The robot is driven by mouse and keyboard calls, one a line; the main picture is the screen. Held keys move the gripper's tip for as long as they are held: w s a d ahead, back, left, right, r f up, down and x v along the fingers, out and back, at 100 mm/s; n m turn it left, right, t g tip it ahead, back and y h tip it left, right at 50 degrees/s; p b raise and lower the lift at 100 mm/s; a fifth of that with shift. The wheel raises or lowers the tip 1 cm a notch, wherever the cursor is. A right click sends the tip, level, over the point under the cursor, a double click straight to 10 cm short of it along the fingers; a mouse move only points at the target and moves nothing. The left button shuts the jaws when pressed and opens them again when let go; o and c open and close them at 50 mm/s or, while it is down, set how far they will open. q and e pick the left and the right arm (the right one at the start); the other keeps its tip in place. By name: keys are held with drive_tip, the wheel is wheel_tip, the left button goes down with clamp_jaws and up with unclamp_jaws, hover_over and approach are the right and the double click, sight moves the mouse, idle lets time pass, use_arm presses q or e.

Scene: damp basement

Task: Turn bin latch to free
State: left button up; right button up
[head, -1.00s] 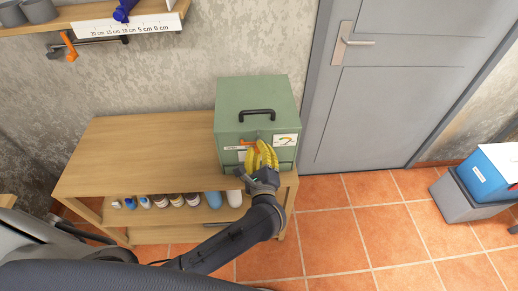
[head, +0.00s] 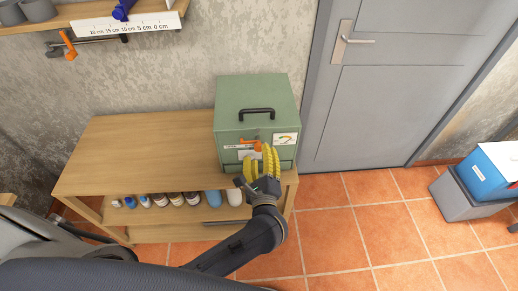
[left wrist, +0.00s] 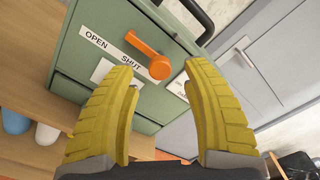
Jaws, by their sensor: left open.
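The green bin (head: 232,117) stands on the right end of the wooden bench, with a black handle on its lid. On its front is an orange latch (head: 250,142); in the left wrist view the latch (left wrist: 148,55) has a round hub and a lever pointing up and left. Beside it are the labels OPEN (left wrist: 96,39) and SHUT (left wrist: 131,65). My left gripper (head: 258,158), with yellow ribbed fingers, is open and empty just in front of the bin, below the latch. The fingers appear apart from the latch. My right gripper is not in view.
The wooden bench (head: 130,150) has bottles on its lower shelf. A grey door (head: 400,100) is to the right of the bin. A blue and white box (head: 485,178) sits at far right. A wall shelf (head: 75,20) hangs upper left. The bench top left of the bin is clear.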

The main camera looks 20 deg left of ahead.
use_arm(q)
drive_tip(key=v, duration=0.8)
drive_tip(key=shift+s, duration=0.35)
drive_tip(key=shift+d, duration=0.15)
